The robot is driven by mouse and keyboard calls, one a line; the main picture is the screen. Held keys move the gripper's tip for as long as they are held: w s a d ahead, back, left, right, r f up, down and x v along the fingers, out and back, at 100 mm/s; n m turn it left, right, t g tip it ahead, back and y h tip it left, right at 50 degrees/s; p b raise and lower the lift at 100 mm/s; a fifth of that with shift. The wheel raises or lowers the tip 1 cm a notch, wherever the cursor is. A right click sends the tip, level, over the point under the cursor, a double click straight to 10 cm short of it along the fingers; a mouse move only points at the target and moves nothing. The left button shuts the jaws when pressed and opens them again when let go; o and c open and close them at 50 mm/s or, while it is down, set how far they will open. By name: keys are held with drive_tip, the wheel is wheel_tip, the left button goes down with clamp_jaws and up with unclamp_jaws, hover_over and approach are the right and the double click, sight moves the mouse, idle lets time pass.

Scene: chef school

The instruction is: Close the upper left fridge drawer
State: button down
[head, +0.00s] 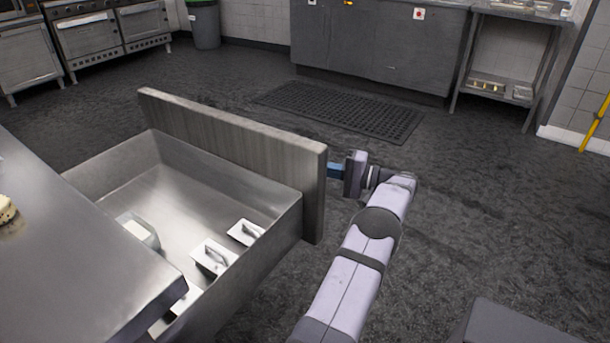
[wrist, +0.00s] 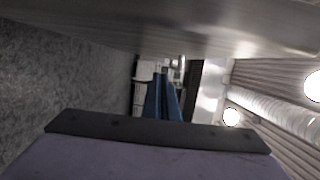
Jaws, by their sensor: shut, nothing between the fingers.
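The metal drawer (head: 290,217) stands pulled out from under a steel counter in the head view, with its thick front panel (head: 230,150) facing away from the counter. Several white metal items lie inside the drawer. My gripper (head: 334,170) is at the outer side of the front panel, near its right end. Its blue fingers point at the panel; I cannot tell whether they touch it. In the wrist view the fingers (wrist: 163,98) are together, and a metal surface (wrist: 190,25), likely the panel, fills the top of the picture.
The steel counter (head: 70,265) covers the lower left. A black floor mat (head: 340,110) lies beyond the drawer. A steel table (head: 510,50) stands at the back right and an oven range (head: 105,32) at the back left. The dark floor around my arm is mostly clear.

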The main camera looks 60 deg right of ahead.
drive_tip(key=shift+s+a, duration=0.2)
drive_tip(key=shift+a, duration=1.7)
drive_tip(key=shift+a, duration=0.1)
drive_tip(key=a+p, duration=0.1)
drive_tip(key=a, duration=2.6)
drive_tip(key=shift+a, duration=0.15)
